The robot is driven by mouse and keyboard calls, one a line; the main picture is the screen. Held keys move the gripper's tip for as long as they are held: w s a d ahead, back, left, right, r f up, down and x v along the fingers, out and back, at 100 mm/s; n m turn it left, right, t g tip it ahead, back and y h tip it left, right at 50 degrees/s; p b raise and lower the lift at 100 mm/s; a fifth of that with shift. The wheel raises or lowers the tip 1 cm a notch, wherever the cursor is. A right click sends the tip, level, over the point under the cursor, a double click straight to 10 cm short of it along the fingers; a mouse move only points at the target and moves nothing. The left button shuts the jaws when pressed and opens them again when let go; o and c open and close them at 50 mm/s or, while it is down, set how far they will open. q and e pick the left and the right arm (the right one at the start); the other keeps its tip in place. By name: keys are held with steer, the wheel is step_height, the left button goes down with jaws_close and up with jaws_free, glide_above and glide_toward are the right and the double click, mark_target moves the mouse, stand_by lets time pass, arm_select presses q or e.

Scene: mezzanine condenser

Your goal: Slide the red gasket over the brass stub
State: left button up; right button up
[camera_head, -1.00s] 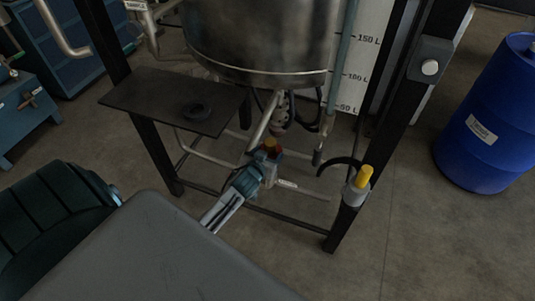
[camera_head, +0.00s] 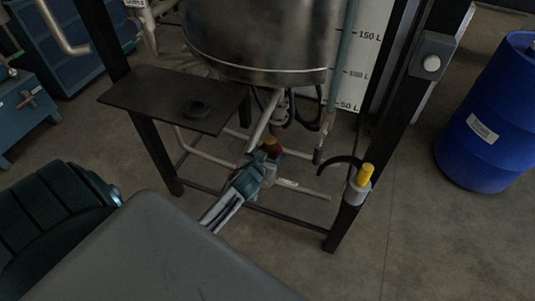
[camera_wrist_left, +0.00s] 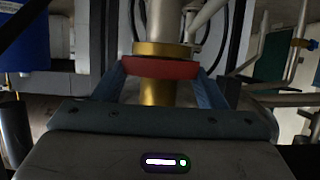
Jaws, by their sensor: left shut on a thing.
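My left gripper (camera_head: 268,156) is below the vessel, with its fingers (camera_wrist_left: 162,84) shut on the red gasket (camera_wrist_left: 160,68), one at each side. The brass stub (camera_wrist_left: 158,93) shows as a narrower cylinder on the near side of the gasket, and a wider brass collar shows on its far side. The gasket looks to be around the stub, close against the collar; its far side is hidden. In the head view only a little of the red gasket (camera_head: 277,153) and the yellowish brass (camera_head: 270,141) shows past the gripper. My right gripper is not in view.
The steel vessel (camera_head: 255,40) hangs above in a black frame. A dark shelf (camera_head: 150,98) with a black ring (camera_head: 197,108) is at left. A yellow-topped fixture (camera_head: 364,178) is on the right post. A blue drum (camera_head: 488,115) stands at far right; the floor between is clear.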

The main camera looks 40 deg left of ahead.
arm_select(q)
steer(key=o, duration=1)
steer(key=shift+o, duration=0.2)
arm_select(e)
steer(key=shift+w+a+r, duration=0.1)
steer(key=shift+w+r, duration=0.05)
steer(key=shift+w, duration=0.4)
arm_select(q)
steer(key=shift+s+d+r, duration=0.1)
steer(key=shift+s, duration=0.4)
steer(key=v, duration=0.9)
steer(key=shift+s+r+b, duration=0.25)
steer(key=shift+s+b, duration=0.05)
steer(key=shift+b, duration=0.15)
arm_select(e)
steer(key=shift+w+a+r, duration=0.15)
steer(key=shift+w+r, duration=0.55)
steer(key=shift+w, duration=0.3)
arm_select(q)
steer(key=shift+d, duration=0.15)
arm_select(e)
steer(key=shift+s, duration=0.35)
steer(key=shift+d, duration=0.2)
